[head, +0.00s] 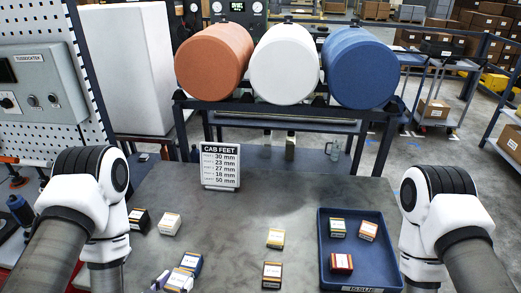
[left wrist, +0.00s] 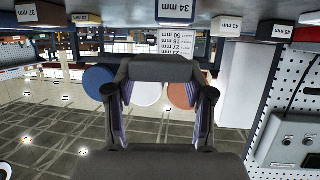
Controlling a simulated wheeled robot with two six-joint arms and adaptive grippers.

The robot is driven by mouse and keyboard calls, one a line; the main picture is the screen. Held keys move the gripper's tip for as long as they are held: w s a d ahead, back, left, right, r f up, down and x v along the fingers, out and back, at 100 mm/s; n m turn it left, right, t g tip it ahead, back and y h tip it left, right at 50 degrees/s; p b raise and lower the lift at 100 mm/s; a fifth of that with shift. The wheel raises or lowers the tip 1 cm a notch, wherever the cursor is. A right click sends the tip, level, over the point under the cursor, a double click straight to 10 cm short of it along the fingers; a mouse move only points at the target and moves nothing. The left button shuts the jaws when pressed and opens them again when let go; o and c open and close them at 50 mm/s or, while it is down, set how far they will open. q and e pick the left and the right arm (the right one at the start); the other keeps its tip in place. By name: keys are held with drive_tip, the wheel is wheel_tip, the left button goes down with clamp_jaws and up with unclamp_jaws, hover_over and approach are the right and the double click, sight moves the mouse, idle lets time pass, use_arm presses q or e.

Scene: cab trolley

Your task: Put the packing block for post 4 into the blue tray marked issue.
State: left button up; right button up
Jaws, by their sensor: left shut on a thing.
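My left gripper (head: 176,281) is at the bottom edge of the head view, shut on a packing block (head: 181,280) with a pale label; its size is unreadable. In the left wrist view, upside down, the fingers (left wrist: 163,92) frame a dark grey face whose identity I cannot tell. The blue tray (head: 378,268) marked ISSUE is on the table at right, apart from the gripper. The CAB FEET sign (head: 220,166) appears to give 18 mm on its fourth line. A blue block (head: 190,263), labelled 34 mm in the wrist view (left wrist: 174,12), sits just beyond the gripper. My right gripper is out of view.
Black (head: 139,220), white (head: 169,223), yellow (head: 275,238) and dark brown (head: 271,274) blocks stand on the table. Bare tabletop lies around them.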

use_arm(q)
drive_tip(key=w+d+y, duration=0.1)
drive_tip(key=w, duration=0.1)
drive_tip(key=w+d+n, duration=0.1)
drive_tip(key=w, duration=0.1)
drive_tip(key=w+n+y, duration=0.1)
drive_tip(key=w, duration=0.2)
drive_tip(key=shift+d+y+b, duration=0.3)
drive_tip(key=shift+d+b, duration=0.1)
drive_tip(key=shift+s+a+f, duration=0.1)
drive_tip(key=shift+a+f, duration=0.15)
drive_tip(key=shift+a, duration=0.05)
drive_tip(key=shift+d, duration=0.15)
drive_tip(key=shift+r, duration=0.1)
